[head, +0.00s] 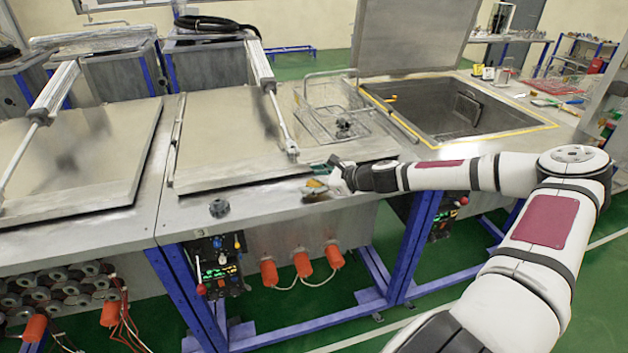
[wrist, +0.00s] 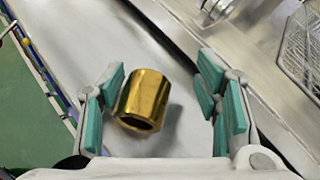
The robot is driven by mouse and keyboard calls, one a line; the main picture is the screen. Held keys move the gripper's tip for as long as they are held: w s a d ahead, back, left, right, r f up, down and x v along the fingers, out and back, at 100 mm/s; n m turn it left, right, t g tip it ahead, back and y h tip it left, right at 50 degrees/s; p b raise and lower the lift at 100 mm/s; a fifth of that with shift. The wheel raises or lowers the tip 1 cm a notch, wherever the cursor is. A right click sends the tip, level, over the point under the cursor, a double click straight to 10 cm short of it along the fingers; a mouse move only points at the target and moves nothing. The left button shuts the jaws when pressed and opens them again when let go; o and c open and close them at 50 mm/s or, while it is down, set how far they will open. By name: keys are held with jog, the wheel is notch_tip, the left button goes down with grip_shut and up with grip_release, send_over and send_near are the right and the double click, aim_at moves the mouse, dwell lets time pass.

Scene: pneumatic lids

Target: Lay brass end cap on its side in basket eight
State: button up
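A shiny brass end cap (wrist: 145,99) is in the wrist view, on the grey bench front. Its dark open end faces the bottom of that view. It also shows small in the head view (head: 315,184), by my fingers. My gripper (wrist: 162,72) is open, with teal pads on both sides of the cap. The cap sits closer to the left pads, and whether it touches them is unclear. In the head view my gripper (head: 326,177) is at the bench's front edge. A wire basket (head: 322,112) rests on a closed lid behind it; no number is readable. Its mesh also shows in the wrist view (wrist: 301,55).
A closed metal lid (head: 235,135) with a piston rod lies left of the basket. An open tank (head: 470,110) with a raised lid (head: 412,35) is at the right.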

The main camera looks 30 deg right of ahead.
jog(key=shift+s, duration=0.1)
jog(key=v, duration=1.1)
jog(key=shift+s+r, duration=0.3)
jog(key=shift+d, duration=0.1)
